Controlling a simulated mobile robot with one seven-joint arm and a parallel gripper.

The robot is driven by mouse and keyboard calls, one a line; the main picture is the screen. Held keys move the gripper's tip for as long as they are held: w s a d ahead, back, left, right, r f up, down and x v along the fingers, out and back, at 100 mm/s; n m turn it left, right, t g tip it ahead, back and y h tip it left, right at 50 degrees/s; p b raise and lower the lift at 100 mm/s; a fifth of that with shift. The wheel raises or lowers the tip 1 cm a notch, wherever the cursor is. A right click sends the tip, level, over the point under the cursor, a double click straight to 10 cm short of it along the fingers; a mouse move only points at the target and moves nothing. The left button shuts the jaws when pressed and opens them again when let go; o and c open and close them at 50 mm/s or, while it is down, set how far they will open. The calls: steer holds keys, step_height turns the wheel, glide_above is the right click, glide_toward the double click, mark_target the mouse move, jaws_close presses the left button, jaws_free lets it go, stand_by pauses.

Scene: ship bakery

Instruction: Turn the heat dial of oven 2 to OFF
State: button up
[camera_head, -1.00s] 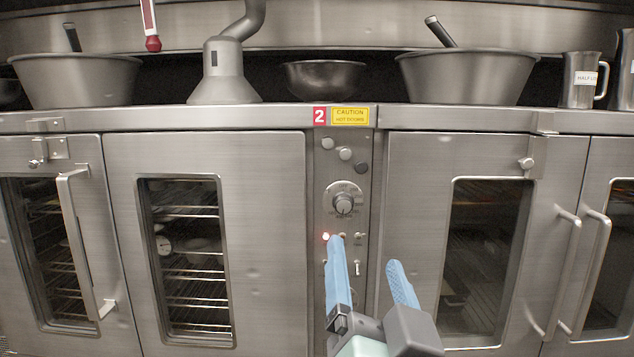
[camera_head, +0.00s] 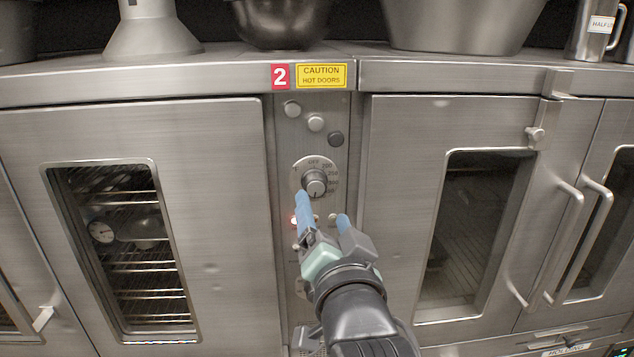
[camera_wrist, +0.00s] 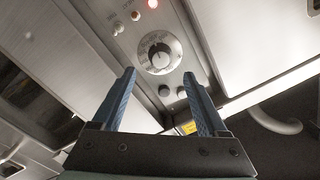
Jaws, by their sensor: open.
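The heat dial (camera_head: 315,183) of oven 2 is a round dark knob on a pale marked plate, with OFF printed at the top of the plate. It sits on the narrow control panel under the red 2 label (camera_head: 280,76). My gripper (camera_head: 322,208) is open and empty, its blue fingers just below and in front of the dial in the head view. In the wrist view the dial (camera_wrist: 159,54) lies beyond the gap between the fingertips (camera_wrist: 160,78). No contact with the dial shows. Its exact setting is hard to read.
A red lamp (camera_head: 295,221) glows below the dial, partly beside my left finger. Oven doors stand on both sides, with a handle (camera_head: 583,240) at the right. Bowls (camera_head: 282,20) stand on the top ledge.

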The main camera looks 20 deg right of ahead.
mark_target(316, 189)
steer(key=p+x, duration=0.1)
steer(key=x, duration=0.4)
steer(key=shift+w+r+p, duration=0.1)
steer(key=shift+r+p, duration=0.05)
steer(key=shift+p, duration=0.25)
steer(key=shift+x, duration=0.85)
jaws_close()
